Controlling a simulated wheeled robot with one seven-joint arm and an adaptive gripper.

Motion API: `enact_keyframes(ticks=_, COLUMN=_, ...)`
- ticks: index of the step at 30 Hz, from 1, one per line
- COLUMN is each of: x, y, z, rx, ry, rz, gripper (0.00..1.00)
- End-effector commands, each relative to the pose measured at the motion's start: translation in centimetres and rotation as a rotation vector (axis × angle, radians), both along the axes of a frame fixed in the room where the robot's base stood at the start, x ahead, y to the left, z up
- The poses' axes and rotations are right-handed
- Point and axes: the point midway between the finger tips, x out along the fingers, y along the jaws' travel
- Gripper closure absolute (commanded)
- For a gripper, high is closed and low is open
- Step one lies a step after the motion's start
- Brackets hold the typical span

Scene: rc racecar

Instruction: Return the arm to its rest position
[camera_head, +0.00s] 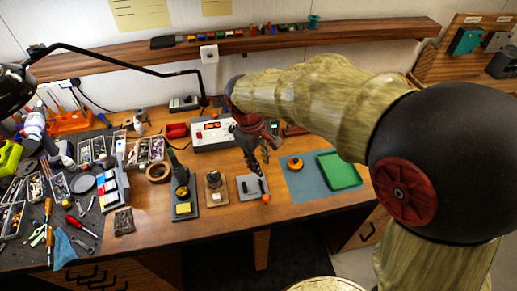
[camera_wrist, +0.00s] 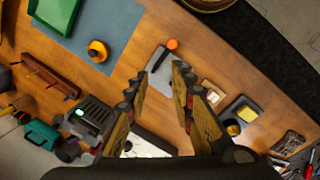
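My arm reaches from the right side of the head view across the workbench. My gripper (camera_head: 258,156) hangs above the bench in front of the white box with a red display (camera_head: 213,134). In the wrist view the two fingers of my gripper (camera_wrist: 160,82) stand apart with nothing between them. Below and beyond the fingertips lies a small grey plate (camera_wrist: 156,76) with an orange-tipped dark piece (camera_wrist: 171,44). The plate also shows in the head view (camera_head: 243,188). The gripper appears clear of the bench. My arm hides part of the bench's back right.
A blue mat (camera_head: 296,188) with a green tray (camera_head: 339,170) and an orange round object (camera_head: 295,163) lies right of the gripper. A soldering stand (camera_head: 183,192) and a black lamp (camera_head: 110,62) stand left. Tools and bins crowd the left end. A shelf (camera_head: 240,45) spans the wall.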

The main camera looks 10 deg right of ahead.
Motion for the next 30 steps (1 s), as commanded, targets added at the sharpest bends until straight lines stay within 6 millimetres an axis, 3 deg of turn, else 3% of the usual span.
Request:
enact_keyframes(ticks=10, x=-0.3, y=0.2, z=-0.5, rx=0.011, ry=-0.004, rz=-0.057, gripper=0.76)
enact_keyframes(ticks=14, x=-3.2, y=-0.2, z=-1.3, rx=0.033, ry=0.009, rz=-0.139, gripper=0.76)
enact_keyframes(ticks=20, x=-7.0, y=-2.4, z=0.8, rx=0.097, ry=-0.047, rz=-0.276, gripper=0.76)
enact_keyframes(ticks=30, x=-14.2, y=-7.7, z=5.2, rx=0.242, ry=-0.234, rz=-0.530, gripper=0.76)
